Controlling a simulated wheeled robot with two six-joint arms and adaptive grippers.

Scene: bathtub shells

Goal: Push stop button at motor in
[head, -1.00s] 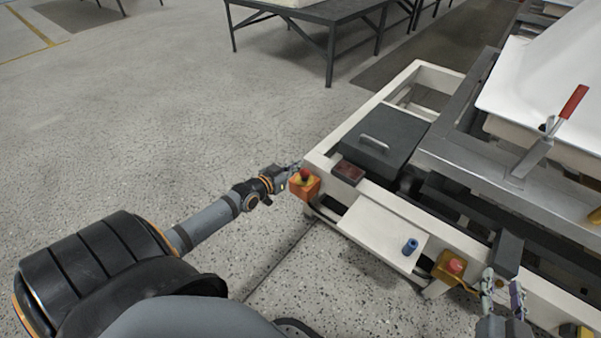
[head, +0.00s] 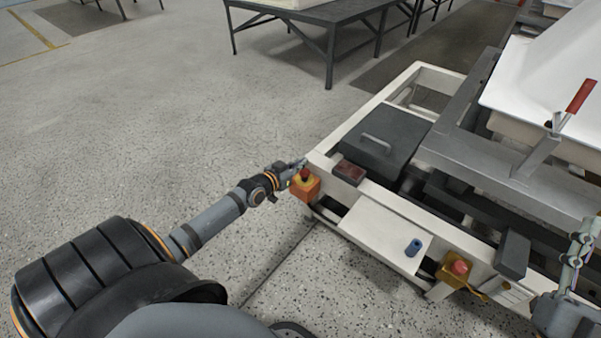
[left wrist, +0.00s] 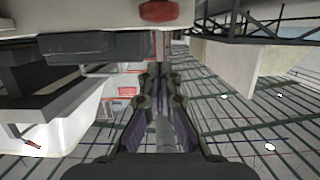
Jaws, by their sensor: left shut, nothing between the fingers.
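An orange box with a red stop button (head: 304,176) on a yellow ring sits at the near left corner of the white frame (head: 322,163). A round red part, probably this button (left wrist: 160,11), shows at the top edge of the left wrist view. My left gripper (head: 298,165) is shut and empty, right beside the box at its upper left; contact cannot be told. Its fingers (left wrist: 161,72) also show in the left wrist view. A second red button (head: 460,267) sits on a yellow box further right. My right gripper (head: 588,225) is at the right edge, its jaws unclear.
A dark motor cover with a handle (head: 378,145) and a small dark red box (head: 348,173) lie behind the stop button. A red-handled lever (head: 580,97) stands right. Floor (head: 150,130) left is clear.

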